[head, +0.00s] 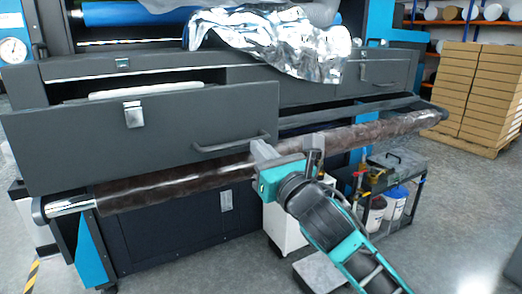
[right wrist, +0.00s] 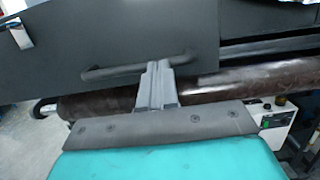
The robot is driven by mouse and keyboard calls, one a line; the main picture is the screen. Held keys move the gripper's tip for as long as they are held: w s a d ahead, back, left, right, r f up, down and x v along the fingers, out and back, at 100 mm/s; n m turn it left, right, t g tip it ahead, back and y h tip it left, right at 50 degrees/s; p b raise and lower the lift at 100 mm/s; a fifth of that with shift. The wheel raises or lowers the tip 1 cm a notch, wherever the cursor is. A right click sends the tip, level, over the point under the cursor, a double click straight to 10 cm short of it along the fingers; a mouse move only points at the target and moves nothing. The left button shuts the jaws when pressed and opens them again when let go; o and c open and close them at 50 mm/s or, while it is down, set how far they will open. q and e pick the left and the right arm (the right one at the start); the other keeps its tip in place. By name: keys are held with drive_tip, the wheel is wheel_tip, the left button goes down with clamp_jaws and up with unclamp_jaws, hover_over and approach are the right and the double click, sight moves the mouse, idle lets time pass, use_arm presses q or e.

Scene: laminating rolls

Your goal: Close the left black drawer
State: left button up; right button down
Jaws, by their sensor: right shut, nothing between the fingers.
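The left black drawer (head: 70,135) stands pulled out from the machine, its wide front panel jutting forward, with a pale item visible inside behind the panel. Its bar handle (head: 215,147) is at the lower right of the panel, and a silver latch (head: 133,114) is near the middle. My right gripper (head: 262,146) is shut and empty, its fingertips at the right end of the handle, close to the panel. In the right wrist view, the shut fingers (right wrist: 156,78) overlap the drawer handle (right wrist: 108,72); I cannot tell whether they touch it. My left gripper is not in view.
A dark brown roll (head: 165,185) runs beneath the drawer across the machine front. Crumpled silver film (head: 275,42) hangs over the top. A low cart (head: 410,200) with buckets stands to the right. Stacked cardboard boxes (head: 475,95) are farther back. The grey floor at front is open.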

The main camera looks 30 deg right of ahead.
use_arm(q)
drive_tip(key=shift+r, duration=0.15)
use_arm(e)
drive_tip(key=shift+w, duration=0.25)
